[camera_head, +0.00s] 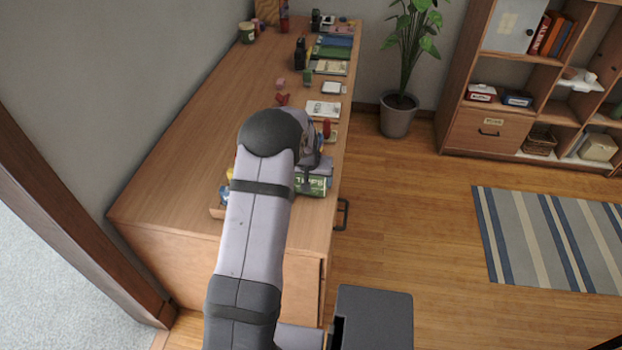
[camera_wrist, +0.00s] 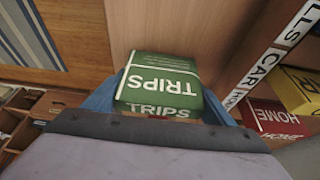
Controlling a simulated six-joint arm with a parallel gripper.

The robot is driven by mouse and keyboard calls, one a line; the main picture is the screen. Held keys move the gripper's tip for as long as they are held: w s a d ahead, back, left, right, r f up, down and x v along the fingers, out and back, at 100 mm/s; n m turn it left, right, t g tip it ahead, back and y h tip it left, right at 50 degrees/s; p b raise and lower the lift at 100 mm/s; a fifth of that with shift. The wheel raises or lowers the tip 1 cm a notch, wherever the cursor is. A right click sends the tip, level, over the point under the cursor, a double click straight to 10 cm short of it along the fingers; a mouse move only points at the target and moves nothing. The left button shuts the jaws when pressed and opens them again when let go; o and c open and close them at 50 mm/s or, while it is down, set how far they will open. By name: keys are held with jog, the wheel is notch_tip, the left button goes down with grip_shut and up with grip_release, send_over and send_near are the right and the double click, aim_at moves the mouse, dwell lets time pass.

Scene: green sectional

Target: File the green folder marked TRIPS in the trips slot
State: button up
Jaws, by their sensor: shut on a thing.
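The green folder marked TRIPS (camera_wrist: 160,80) is between the blue fingers of my gripper (camera_wrist: 158,106) in the wrist view, its lettering upside down there. My gripper is shut on it. In the head view the folder (camera_head: 312,186) shows at the desk's near right edge, partly behind my arm. A white label strip (camera_wrist: 268,58) with partly visible labels "LLS", "CAR" and "HO" runs at the right of the wrist view, apart from the folder. No trips label shows. A dark red HOME folder (camera_wrist: 272,116) and a yellow folder (camera_wrist: 298,88) stand beyond the strip.
The desk (camera_head: 180,150) has clear room left of my arm. Farther back lie papers (camera_head: 323,110), small red and pink items, and a dark bottle (camera_head: 300,54). A drawer handle (camera_head: 343,214) sticks out on the right. A potted plant (camera_head: 397,115) stands on the floor behind.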

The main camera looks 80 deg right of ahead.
jog(key=shift+f, duration=0.1)
jog(key=shift+f, duration=0.15)
jog(key=o, duration=1)
jog(key=shift+o, duration=0.2)
jog(key=shift+o, duration=0.4)
jog(key=b+v, duration=0.2)
jog(key=v, duration=0.5)
jog(key=shift+a, duration=0.3)
